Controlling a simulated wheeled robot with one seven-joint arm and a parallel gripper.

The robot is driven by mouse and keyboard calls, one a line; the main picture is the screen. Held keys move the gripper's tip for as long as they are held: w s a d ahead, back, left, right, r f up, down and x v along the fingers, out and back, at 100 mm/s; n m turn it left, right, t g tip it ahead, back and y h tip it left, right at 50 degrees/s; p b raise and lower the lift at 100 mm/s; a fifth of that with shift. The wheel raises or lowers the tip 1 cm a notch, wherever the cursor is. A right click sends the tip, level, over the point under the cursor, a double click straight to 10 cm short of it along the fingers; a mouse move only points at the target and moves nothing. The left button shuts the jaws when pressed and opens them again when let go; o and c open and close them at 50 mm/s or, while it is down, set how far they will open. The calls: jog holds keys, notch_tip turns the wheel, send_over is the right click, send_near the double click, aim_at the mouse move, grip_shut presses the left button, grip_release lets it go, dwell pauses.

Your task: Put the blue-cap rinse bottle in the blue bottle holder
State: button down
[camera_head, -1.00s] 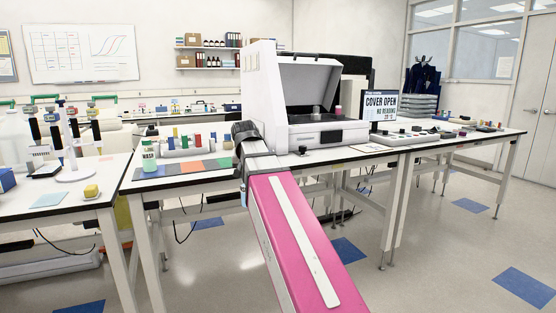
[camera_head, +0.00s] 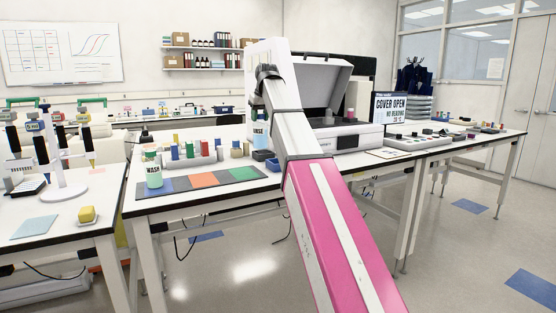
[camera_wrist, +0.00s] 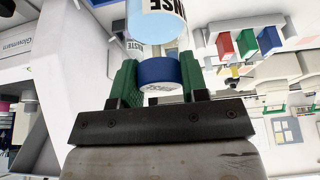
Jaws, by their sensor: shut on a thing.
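The rinse bottle (camera_wrist: 155,25) is pale with a "RINSE" label and a blue cap (camera_wrist: 158,72). My gripper (camera_wrist: 158,64) is shut on the cap, with a green finger pad on each side. In the head view the rinse bottle (camera_head: 260,135) shows just left of my arm, above the bench; my arm hides the gripper there. A small blue piece (camera_head: 273,164) below the bottle, partly behind my arm, may be the blue bottle holder; I cannot tell for sure.
A green-capped wash bottle (camera_head: 153,172) stands at the bench's left end. A mat (camera_head: 208,179) with coloured squares lies along the front edge. A white rack with coloured blocks (camera_head: 190,151) is behind it. The open thermal cycler (camera_head: 350,137) stands right of my arm.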

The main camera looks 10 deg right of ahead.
jog(key=w+d+f, duration=0.7)
jog(key=d+f, duration=0.1)
jog(key=f, duration=0.2)
jog(key=shift+d+f, duration=0.3)
jog(key=shift+f, duration=0.1)
jog(key=c, duration=0.6)
grip_release()
jog(key=shift+f, duration=0.1)
jog(key=shift+c, duration=0.2)
jog(key=v, duration=1.2)
jog(key=shift+w, duration=0.1)
